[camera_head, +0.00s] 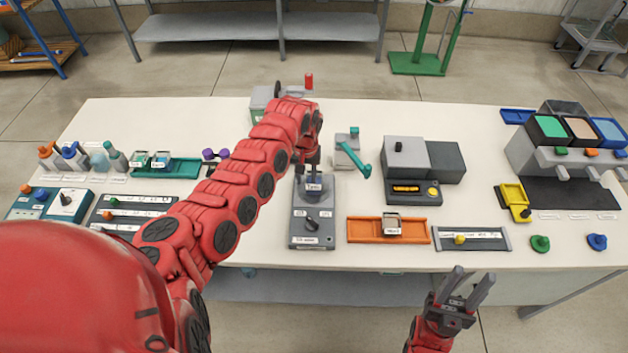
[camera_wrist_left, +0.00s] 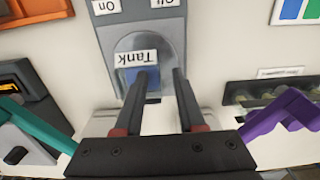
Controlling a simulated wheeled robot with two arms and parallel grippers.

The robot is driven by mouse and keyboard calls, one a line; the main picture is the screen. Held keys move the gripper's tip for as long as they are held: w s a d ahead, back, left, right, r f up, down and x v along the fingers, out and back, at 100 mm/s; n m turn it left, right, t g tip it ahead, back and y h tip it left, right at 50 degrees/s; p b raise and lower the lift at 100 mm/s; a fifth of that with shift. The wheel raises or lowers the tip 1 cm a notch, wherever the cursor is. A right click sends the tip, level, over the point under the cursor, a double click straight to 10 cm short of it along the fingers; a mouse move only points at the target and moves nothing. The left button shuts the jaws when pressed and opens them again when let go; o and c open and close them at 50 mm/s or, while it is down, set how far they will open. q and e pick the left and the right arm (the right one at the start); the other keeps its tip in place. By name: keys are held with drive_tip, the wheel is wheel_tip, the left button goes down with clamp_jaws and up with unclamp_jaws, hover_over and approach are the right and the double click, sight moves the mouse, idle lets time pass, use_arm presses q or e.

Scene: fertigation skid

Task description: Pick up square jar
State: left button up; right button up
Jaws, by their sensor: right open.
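A small square jar (camera_head: 391,226) with a pale lid and a white label stands in an orange tray at front centre. Two similar small jars, a left one (camera_head: 141,159) and a right one (camera_head: 160,160), stand by the teal tray at left; which one is the square jar I cannot tell. My left gripper (camera_head: 313,166) points down just above a clear round tank labelled Tank (camera_head: 314,188) on a grey device. My right gripper (camera_head: 468,286) is open and empty at the front edge.
A grey stand with a teal lever (camera_head: 360,165) and a grey device (camera_head: 409,188) are right of the tank. Bottles (camera_head: 75,157) are at far left, a slotted rack (camera_head: 566,158) at far right.

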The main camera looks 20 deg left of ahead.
use_arm(q)
wheel_tip(320, 180, down, 2)
drive_tip(key=shift+f, duration=0.2)
clamp_jaws()
idle(1.3)
